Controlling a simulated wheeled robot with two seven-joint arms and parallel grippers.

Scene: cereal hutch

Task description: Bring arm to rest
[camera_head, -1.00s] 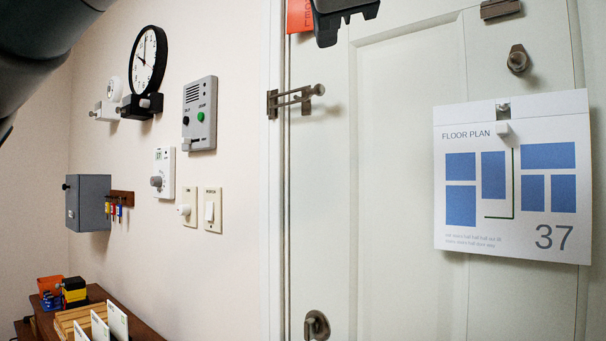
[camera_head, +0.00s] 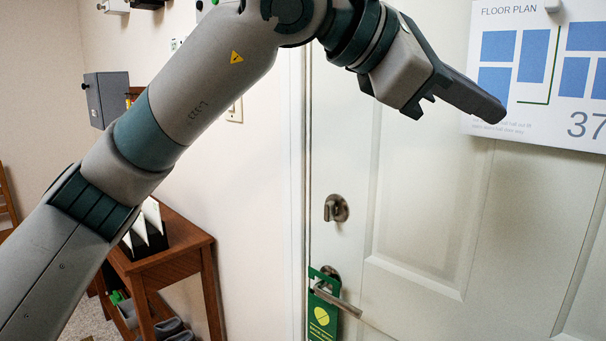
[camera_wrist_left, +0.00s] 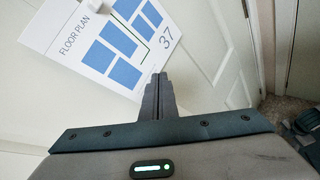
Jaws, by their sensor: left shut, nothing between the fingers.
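My left arm (camera_head: 205,95) comes in from the left and reaches across the head view in front of the wall and door. My left gripper (camera_head: 492,108) is shut and empty, its fingers by the lower left edge of the floor plan sign (camera_head: 560,60). In the left wrist view the shut fingers (camera_wrist_left: 158,80) point toward the white door, just below the floor plan sign (camera_wrist_left: 100,45). I cannot tell whether they touch the sign. My right gripper is not in view.
The white door (camera_head: 420,200) has a deadbolt (camera_head: 336,208) and a lever handle (camera_head: 340,303) with a green hanger (camera_head: 322,318). A wooden table (camera_head: 185,243) stands at the lower left, partly behind my arm. A grey box (camera_head: 106,99) is on the wall.

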